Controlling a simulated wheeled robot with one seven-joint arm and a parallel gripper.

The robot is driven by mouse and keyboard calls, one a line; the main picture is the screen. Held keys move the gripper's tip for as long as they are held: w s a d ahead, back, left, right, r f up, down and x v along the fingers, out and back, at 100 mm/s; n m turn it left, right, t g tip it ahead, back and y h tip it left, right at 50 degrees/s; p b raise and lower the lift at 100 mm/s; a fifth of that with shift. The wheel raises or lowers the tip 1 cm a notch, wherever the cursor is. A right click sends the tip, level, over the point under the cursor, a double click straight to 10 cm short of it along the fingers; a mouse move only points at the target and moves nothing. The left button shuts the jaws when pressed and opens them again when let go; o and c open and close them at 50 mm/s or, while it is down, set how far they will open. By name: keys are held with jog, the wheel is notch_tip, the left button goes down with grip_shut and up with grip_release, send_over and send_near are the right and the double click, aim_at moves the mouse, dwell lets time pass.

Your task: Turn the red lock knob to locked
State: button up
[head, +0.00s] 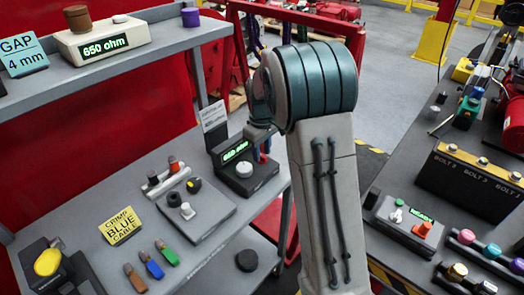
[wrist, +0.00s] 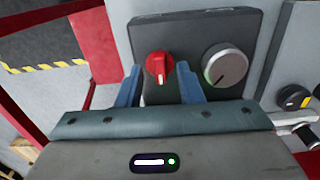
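The red lock knob (wrist: 158,63) sits on the face of a dark box (wrist: 190,28) in the wrist view, with a white pointer mark on it. My gripper (wrist: 159,72) has its two blue fingers apart, one on each side of the knob, with a small gap visible on both sides. Contact with the knob cannot be confirmed. In the head view my gripper (head: 262,152) is at the right end of the dark box (head: 228,150), which has a green-lit display. There the knob is mostly hidden by the gripper.
A grey round dial (wrist: 225,65) is right of the red knob, close to my right finger. In the head view, a panel with knobs (head: 195,212) and several coloured connectors (head: 153,269) lie on the grey bench. A second bench with a bolt box (head: 466,178) stands right.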

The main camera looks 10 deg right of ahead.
jog(key=shift+f, duration=0.3)
grip_shut()
